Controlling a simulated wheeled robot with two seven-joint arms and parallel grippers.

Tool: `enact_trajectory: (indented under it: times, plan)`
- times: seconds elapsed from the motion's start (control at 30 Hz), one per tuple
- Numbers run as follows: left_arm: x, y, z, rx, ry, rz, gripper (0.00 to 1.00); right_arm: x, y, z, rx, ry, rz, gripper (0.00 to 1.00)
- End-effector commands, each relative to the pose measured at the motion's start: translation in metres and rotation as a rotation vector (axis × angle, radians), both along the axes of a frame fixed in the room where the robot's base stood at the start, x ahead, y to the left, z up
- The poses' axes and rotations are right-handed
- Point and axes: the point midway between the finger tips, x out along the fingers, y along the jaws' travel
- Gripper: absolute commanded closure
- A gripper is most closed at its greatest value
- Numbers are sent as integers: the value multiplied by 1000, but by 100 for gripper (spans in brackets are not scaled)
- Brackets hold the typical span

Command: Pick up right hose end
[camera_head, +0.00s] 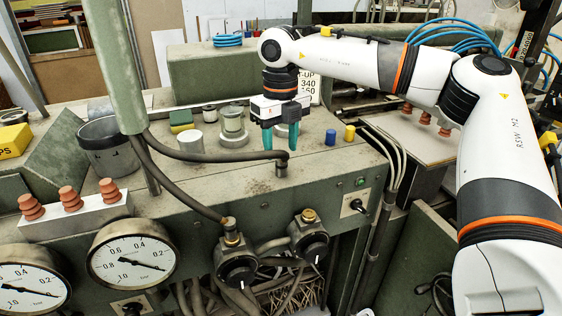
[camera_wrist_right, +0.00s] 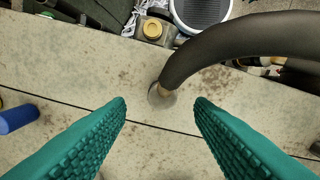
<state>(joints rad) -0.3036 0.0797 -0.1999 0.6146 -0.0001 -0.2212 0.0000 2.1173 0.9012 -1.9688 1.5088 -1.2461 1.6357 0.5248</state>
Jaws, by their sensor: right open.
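A dark hose (camera_head: 215,155) runs right from the green post across the machine top. Its right hose end (camera_head: 282,167) points down at a small metal fitting near the front edge. My right gripper (camera_head: 280,141) is open, its teal fingers pointing down just above and behind this end. In the right wrist view, the hose end (camera_wrist_right: 166,88) appears between the two fingertips (camera_wrist_right: 160,104) and slightly beyond them, with the hose curving off to the upper right. I cannot tell whether the fingers reach its height. My left gripper is not in view.
The green post (camera_head: 120,70) rises at left. Pressure gauges (camera_head: 133,254) and valves (camera_head: 236,265) line the front.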

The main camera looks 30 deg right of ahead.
Motion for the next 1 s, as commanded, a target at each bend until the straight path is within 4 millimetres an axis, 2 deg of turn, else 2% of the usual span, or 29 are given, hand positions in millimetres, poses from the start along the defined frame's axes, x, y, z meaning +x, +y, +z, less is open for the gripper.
enact_trajectory:
  times: [0.1,0.17,0.3,0.53,0.57,0.83,1.0]
  plan:
    - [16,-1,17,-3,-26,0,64,-4,1,-14,-1,3,0,52]
    - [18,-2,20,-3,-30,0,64,-4,1,-25,0,3,-1,52]
    - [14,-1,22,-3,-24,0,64,-4,1,-39,0,2,-1,52]
    - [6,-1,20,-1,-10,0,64,-4,1,-42,1,0,-2,52]
    - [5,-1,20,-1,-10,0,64,-4,1,-42,1,0,-2,53]
    - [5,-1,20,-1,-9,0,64,-4,1,-42,1,-1,-2,97]
    - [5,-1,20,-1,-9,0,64,-4,1,-41,1,-1,-2,98]
